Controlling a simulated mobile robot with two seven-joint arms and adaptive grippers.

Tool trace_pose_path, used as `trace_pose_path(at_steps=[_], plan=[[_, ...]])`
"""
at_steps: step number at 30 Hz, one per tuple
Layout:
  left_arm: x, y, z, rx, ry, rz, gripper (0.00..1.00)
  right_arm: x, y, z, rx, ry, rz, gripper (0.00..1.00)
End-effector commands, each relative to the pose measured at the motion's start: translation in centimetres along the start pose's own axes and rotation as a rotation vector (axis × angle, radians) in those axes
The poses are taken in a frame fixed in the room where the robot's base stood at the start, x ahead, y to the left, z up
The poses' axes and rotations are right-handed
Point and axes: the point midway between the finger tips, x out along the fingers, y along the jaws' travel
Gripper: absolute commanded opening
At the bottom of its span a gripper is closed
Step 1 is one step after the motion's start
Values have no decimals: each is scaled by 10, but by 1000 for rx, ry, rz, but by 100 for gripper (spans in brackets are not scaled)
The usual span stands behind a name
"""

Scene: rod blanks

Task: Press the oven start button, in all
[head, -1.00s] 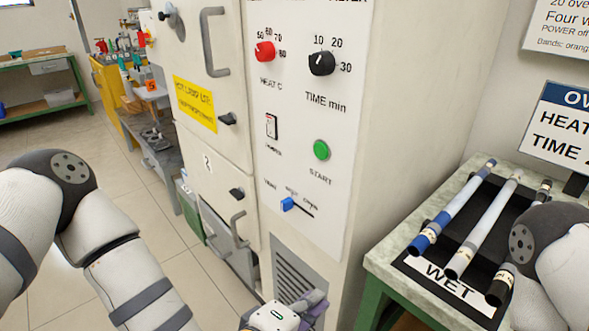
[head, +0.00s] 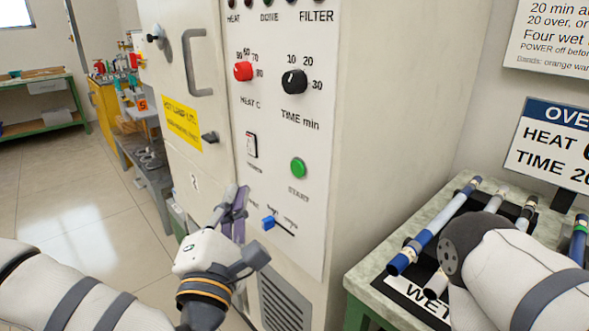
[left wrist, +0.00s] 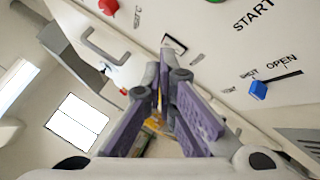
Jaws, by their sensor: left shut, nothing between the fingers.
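The green start button (head: 298,168) is on the white control panel (head: 310,225) of the oven, above the word START. Its lower edge also shows at the top of the left wrist view (left wrist: 215,1). My left gripper (head: 238,200) is shut and empty, in front of the panel's left edge. It is left of and below the button, apart from it. Its purple fingers (left wrist: 160,80) come together in the left wrist view. My right arm shows at the lower right of the head view, but its gripper is out of view.
The panel also bears a red heat knob (head: 243,71), a black time knob (head: 293,82), a power switch (head: 251,145) and a blue vent slider (head: 268,222). A bench (head: 362,272) with several rods stands at the right. Floor is open at the left.

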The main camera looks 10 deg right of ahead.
Motion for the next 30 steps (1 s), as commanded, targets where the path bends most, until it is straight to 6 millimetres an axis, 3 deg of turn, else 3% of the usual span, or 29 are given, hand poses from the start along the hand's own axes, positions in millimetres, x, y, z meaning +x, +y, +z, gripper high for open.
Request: trace_pose_path(at_steps=[18,30], plan=[[53,-43,38,0,1,-4,0,34,1,19,-2,-90,5,40],[60,-45,44,1,0,-3,0,36,1,19,-2,-94,5,40]])
